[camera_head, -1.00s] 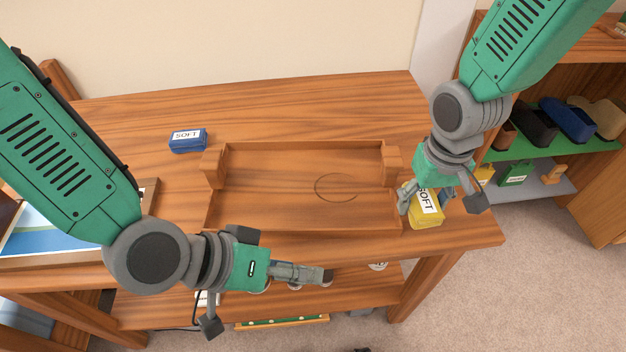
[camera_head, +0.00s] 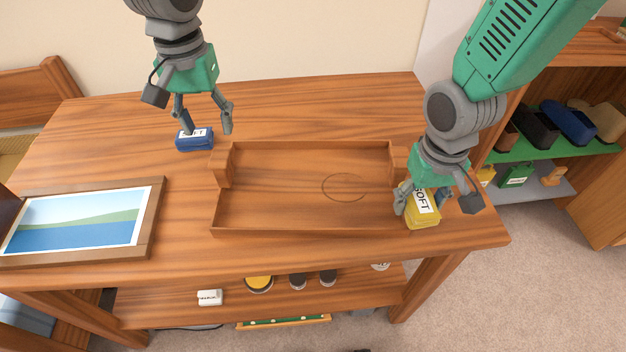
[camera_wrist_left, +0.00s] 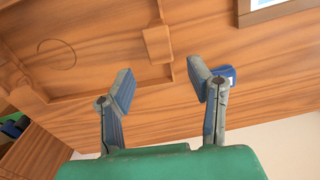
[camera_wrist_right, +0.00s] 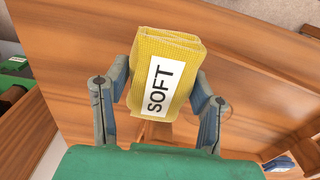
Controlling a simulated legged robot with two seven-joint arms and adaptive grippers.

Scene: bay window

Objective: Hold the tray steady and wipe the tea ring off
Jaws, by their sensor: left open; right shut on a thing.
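The wooden tray (camera_head: 280,224) lies on the table with a raised handle block at each end. A thin dark tea ring (camera_head: 345,187) marks its floor right of centre. My right gripper (camera_head: 420,200) is shut on a yellow cloth (camera_head: 423,214) labelled SOFT, just off the tray's right end. The cloth also shows between the fingers in the right wrist view (camera_wrist_right: 183,60). My left gripper (camera_head: 208,130) is open and empty, above the table behind the tray's left handle. In the left wrist view, the tray's handle (camera_wrist_left: 158,42) is beyond the open fingers (camera_wrist_left: 162,88).
A blue SOFT block (camera_head: 195,144) is at my left gripper's outer finger; I cannot tell whether they touch. A framed picture (camera_head: 82,222) lies at the table's left. A lower shelf holds a white box (camera_head: 210,297) and round items. Shelving (camera_head: 560,185) stands right.

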